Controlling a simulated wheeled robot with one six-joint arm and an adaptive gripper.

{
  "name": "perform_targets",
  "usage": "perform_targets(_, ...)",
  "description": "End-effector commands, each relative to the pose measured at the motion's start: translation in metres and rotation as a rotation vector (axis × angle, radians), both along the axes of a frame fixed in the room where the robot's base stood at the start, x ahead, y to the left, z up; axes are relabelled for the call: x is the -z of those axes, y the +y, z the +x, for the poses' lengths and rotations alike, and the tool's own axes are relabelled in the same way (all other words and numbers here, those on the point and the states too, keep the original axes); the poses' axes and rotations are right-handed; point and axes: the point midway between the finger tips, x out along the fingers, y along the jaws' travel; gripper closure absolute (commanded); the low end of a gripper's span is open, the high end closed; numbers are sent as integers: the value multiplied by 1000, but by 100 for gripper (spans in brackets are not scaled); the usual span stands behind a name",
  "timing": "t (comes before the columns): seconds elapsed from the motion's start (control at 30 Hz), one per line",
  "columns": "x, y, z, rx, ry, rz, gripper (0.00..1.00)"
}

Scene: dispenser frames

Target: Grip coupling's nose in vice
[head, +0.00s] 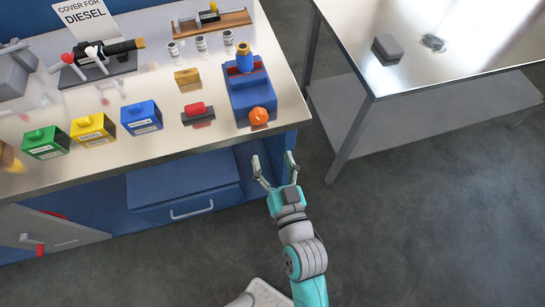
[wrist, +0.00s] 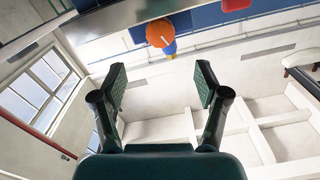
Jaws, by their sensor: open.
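A blue vice (head: 252,97) with an orange handle knob (head: 259,116) stands near the right front corner of the workbench. A blue part with a brass-coloured top, seemingly the coupling (head: 245,63), stands upright at the vice's red-lined jaws; I cannot tell whether they touch it. My gripper (head: 272,170) is open and empty, in front of the bench edge, just short of the knob. In the wrist view the orange knob (wrist: 160,33) shows ahead, between and beyond the open fingers (wrist: 160,88).
A red-handled tool (head: 197,112), a brass-coloured block (head: 188,78) and blue, yellow and green canisters (head: 93,130) stand left of the vice. A black nozzle (head: 110,50) lies on a stand behind. A metal table (head: 440,35) is at right. The floor between is clear.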

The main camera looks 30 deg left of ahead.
Motion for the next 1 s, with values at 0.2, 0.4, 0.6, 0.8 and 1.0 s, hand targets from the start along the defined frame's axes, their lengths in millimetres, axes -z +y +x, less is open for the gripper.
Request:
perform_targets(0.2, -1, 3, 3, 0, -87, -75, 26)
perform_targets(0.4, -3, 9, 8, -1, -280, -239, 26)
perform_targets(0.6, -3, 15, 13, -1, -344, -295, 26)
perform_targets(0.8, -5, 33, 28, 1, -344, -291, 26)
perform_targets(1.0, -4, 58, 49, 0, -344, -291, 26)
